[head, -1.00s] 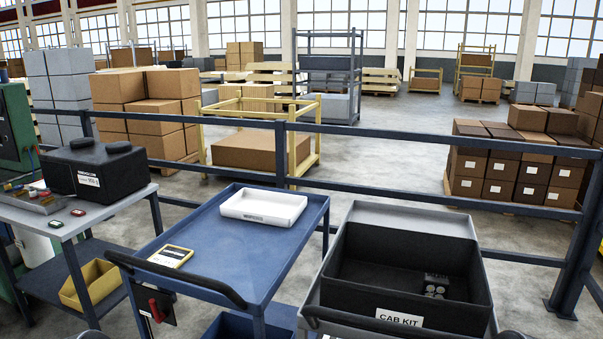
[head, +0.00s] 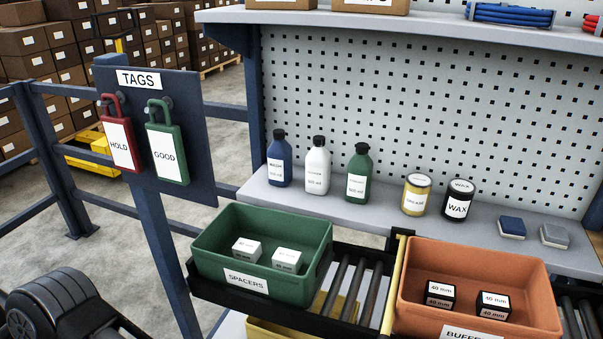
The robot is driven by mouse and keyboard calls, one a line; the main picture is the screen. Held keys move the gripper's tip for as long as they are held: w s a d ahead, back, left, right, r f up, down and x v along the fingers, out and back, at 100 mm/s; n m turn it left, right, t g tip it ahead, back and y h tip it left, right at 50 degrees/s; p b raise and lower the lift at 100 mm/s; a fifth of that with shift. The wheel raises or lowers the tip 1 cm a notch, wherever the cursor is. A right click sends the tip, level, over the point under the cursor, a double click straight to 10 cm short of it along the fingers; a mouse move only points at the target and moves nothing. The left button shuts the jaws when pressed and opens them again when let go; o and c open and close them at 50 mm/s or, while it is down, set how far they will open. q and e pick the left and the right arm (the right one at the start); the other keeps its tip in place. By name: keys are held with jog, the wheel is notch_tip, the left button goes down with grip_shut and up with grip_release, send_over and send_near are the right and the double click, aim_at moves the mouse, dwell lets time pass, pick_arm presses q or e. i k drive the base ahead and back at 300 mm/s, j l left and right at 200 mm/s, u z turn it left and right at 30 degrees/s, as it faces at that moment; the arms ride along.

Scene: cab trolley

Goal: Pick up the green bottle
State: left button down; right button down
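The green bottle (head: 359,176) stands upright on the light grey shelf in front of the perforated back panel. It has a black cap and a white label. A white bottle (head: 317,168) stands to its left, with a gap between them, and a blue bottle (head: 279,160) stands farther left. Neither of my grippers shows in the head view.
A yellow grease tin (head: 416,194) and a dark wax tin (head: 458,199) stand right of the green bottle. A green SPACERS bin (head: 210,246) and an orange bin (head: 530,290) sit in front, below the shelf (head: 320,206). A tag board (head: 205,110) stands left.

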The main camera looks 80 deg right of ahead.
aim_at(360, 167)
jog(key=z, duration=3.2)
